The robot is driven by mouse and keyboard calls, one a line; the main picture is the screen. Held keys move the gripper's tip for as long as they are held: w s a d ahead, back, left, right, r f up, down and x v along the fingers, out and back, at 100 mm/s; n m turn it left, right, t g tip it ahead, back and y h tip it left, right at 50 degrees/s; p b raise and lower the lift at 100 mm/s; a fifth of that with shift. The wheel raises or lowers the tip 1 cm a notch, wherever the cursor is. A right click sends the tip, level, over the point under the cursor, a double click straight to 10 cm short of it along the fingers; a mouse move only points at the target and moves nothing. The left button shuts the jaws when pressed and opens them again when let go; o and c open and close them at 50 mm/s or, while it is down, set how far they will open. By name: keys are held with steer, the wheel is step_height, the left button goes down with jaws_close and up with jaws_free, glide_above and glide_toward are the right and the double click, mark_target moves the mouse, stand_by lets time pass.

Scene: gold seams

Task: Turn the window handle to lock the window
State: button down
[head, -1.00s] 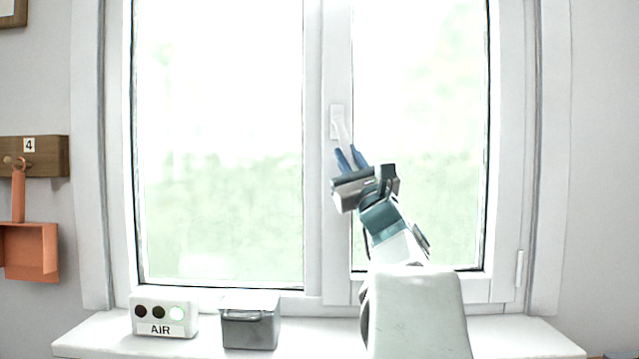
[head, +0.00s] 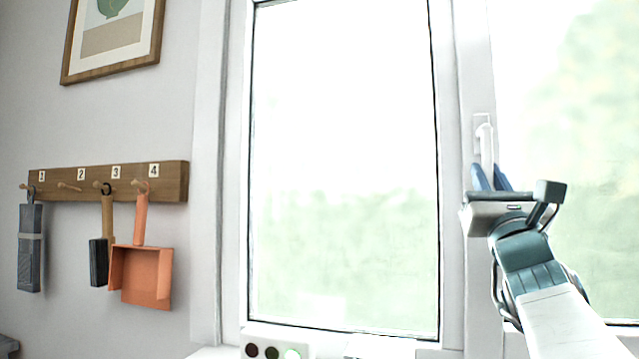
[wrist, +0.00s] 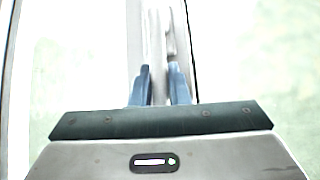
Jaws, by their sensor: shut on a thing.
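The white window handle (head: 485,142) is on the upright frame between the two panes, right of centre in the head view. It points almost straight down from its base plate. My gripper (head: 491,178) has its two blue fingers on either side of the handle's lower end, shut on it. In the wrist view, the handle (wrist: 154,38) runs up from between the fingers (wrist: 160,78). The fingers hide part of its lower end.
A wooden peg rail (head: 105,180) on the left wall holds an orange dustpan (head: 142,275), a brush (head: 101,250) and a grey item (head: 30,248). A box with round lights (head: 270,350) sits on the sill. A framed picture (head: 112,38) hangs above.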

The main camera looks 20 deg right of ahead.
steer(key=c, duration=1.4)
jaws_free()
steer(key=shift+a+f, duration=0.1)
steer(key=shift+f, duration=0.05)
